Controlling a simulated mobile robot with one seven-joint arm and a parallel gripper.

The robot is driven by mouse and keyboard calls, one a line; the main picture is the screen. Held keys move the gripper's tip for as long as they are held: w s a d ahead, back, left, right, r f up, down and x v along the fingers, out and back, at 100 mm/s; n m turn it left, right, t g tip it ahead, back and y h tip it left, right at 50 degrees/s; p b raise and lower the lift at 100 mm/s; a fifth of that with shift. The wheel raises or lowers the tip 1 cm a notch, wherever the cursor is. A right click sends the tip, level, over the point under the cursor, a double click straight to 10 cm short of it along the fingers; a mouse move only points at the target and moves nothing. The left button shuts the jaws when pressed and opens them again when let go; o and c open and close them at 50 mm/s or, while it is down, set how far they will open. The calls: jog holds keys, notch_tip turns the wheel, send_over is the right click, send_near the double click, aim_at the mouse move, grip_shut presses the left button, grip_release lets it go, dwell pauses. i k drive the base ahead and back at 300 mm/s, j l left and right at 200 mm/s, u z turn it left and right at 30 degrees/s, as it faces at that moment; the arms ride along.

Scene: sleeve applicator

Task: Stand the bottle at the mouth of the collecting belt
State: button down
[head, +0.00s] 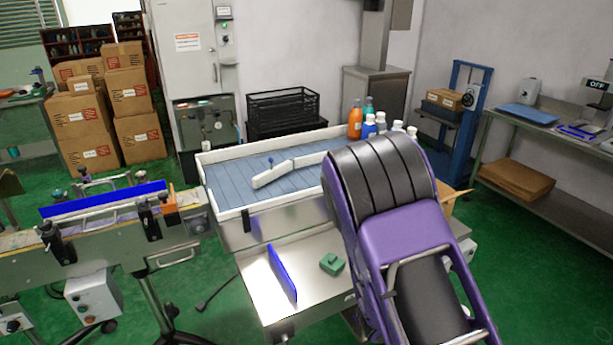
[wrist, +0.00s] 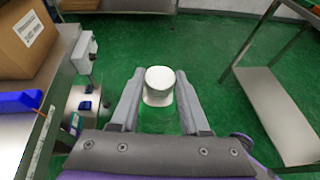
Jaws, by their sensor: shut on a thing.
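My gripper (wrist: 160,100) is shut on a bottle (wrist: 159,78) in the wrist view. The bottle has a white cap facing the camera, and the part below looks clear or greenish. Green floor lies behind it, beyond the table edge. My purple arm hides the gripper and the held bottle in the head view. The collecting belt (head: 228,178) is a blue slatted bed with white side walls, at the centre of the head view. A white angled guide (head: 272,175) with a blue knob lies across it.
Several bottles, one orange (head: 355,118), stand at the belt's far right. A steel table (head: 285,318) in front carries a blue plate (head: 282,274) and a green block (head: 333,263). A conveyor (head: 100,250) stands at left. A carton (wrist: 35,38) shows in the wrist view.

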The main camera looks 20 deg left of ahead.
aim_at(228, 189)
jog(key=j+z, duration=0.15)
jog(key=z, duration=0.65)
jog(key=k+j, duration=0.2)
jog(key=j, duration=0.2)
jog(key=k+j, duration=0.15)
jog(key=j, duration=0.25)
jog(key=k+j, duration=0.2)
jog(key=j, duration=0.2)
jog(key=k+j, duration=0.15)
jog(key=j, duration=0.3)
jog(key=k+j, duration=0.2)
jog(key=j, duration=0.2)
jog(key=k+j, duration=0.15)
jog(key=j, duration=0.25)
jog(key=k+j, duration=0.2)
jog(key=j, duration=0.2)
jog(key=k+j, duration=0.15)
jog(key=j, duration=0.25)
